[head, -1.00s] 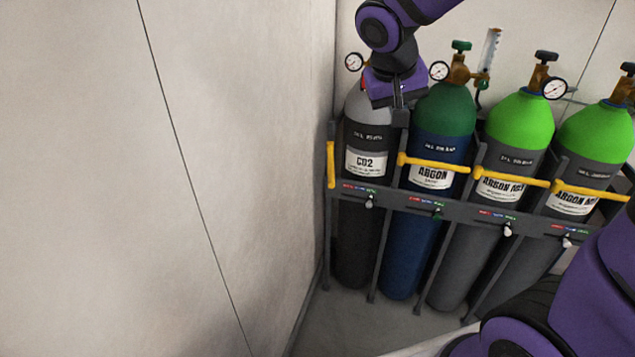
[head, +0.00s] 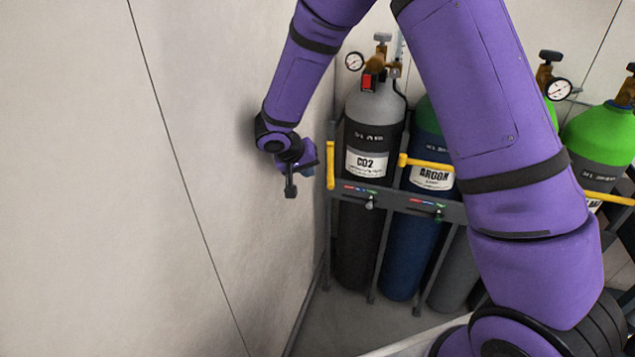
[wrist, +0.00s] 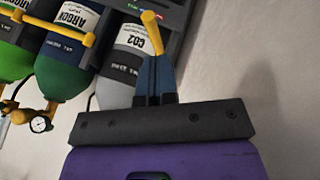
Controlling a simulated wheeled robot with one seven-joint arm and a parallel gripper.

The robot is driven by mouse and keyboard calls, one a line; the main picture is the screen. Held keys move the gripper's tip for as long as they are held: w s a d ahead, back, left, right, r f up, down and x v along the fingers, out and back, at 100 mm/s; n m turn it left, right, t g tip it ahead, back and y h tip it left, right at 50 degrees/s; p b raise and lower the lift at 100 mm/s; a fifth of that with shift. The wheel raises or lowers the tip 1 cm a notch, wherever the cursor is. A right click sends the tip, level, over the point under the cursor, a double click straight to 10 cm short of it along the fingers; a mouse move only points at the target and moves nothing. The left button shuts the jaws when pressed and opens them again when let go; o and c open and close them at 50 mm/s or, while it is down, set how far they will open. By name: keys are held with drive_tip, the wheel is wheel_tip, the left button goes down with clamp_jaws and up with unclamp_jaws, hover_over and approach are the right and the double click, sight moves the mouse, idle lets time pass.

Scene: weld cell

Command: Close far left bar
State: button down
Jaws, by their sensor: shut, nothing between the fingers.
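The far left bar (head: 330,165) is yellow and hangs from the left post of the rack, beside the CO2 cylinder (head: 366,190). It points out toward the camera and does not lie across the cylinder, so it stands open. My gripper (head: 290,190) is shut and empty, left of the bar, between it and the wall. In the wrist view the fingertips (wrist: 154,68) are close to the yellow bar (wrist: 152,24), which passes just beyond them. I cannot tell whether they touch.
The pale wall (head: 215,180) is close on the left of my gripper. The dark rack (head: 405,205) holds several cylinders. The yellow bar over the blue argon cylinder (head: 425,163) lies across it. My arm hides the middle of the rack.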

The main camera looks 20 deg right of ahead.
drive_tip(key=x, duration=1)
